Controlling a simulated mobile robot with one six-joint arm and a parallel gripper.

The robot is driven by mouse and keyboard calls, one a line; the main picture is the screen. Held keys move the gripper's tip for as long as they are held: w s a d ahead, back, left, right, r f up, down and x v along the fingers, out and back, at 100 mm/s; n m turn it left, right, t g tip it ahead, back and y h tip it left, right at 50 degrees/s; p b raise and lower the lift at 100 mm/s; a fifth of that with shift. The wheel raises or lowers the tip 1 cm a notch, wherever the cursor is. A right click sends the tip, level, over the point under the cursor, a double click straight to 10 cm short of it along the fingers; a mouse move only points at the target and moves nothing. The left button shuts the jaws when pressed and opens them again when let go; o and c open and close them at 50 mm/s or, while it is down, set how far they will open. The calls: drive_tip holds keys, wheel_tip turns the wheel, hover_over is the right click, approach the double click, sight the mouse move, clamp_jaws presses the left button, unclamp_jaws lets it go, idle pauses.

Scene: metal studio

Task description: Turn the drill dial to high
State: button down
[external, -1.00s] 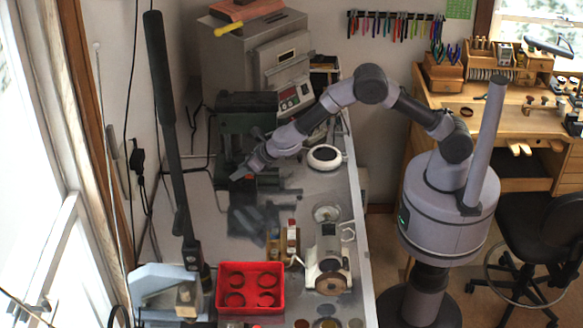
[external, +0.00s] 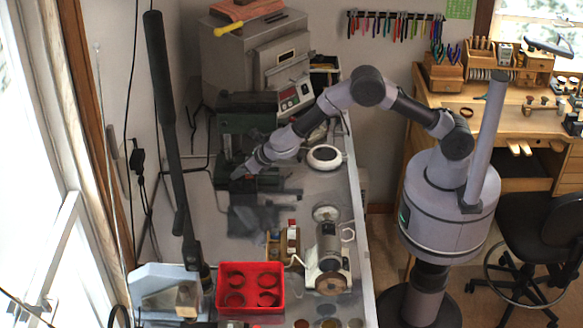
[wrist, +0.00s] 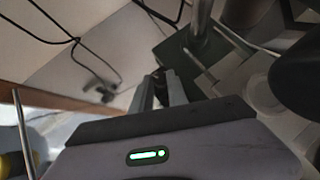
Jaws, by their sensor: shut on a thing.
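The drill (external: 247,112) is a dark green machine on the bench, left of centre in the external view. My gripper (external: 240,172) reaches down to the drill's lower front part. In the wrist view, my gripper's fingertips (wrist: 160,82) are close together on a small dark piece (wrist: 158,73), which seems to be the drill dial. The dial's setting and markings are hidden or too small to read. In the external view my gripper and wrist cover the dial.
A grey box-shaped machine with a control panel (external: 290,94) stands behind the drill. A white round dish (external: 324,157) lies to its right. A red tray (external: 250,308) and a small grinder (external: 328,256) stand nearer the front. A long dark lever (external: 169,120) rises at the left.

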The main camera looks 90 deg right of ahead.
drive_tip(key=shift+a+r+m+h+p, duration=0.1)
drive_tip(key=shift+r+m+h+p, duration=0.25)
drive_tip(key=shift+m+p, duration=0.45)
drive_tip(key=m+h+p, duration=0.1)
drive_tip(key=m+g+p, duration=0.1)
drive_tip(key=p, duration=0.1)
drive_tip(key=shift+w+a+f+g+h, duration=0.15)
drive_tip(key=shift+w+g+h, duration=0.05)
drive_tip(key=shift+g+h, duration=0.15)
drive_tip(key=m+g, duration=0.1)
drive_tip(key=m+h, duration=0.1)
drive_tip(key=m, duration=0.1)
drive_tip(key=shift+w+a+f+g+b, duration=0.2)
drive_tip(key=shift+f+g+b, duration=0.1)
drive_tip(key=shift+g+b, duration=0.1)
drive_tip(key=shift+m+g+h+b, duration=0.25)
drive_tip(key=shift+m+h+b, duration=0.05)
drive_tip(key=shift+m+b, duration=0.2)
drive_tip(key=shift+m+g+b, duration=0.3)
drive_tip(key=shift+m+b, duration=0.1)
drive_tip(key=shift+w+r, duration=0.1)
drive_tip(key=shift+r, duration=0.05)
drive_tip(key=c, duration=1.3)
unclamp_jaws()
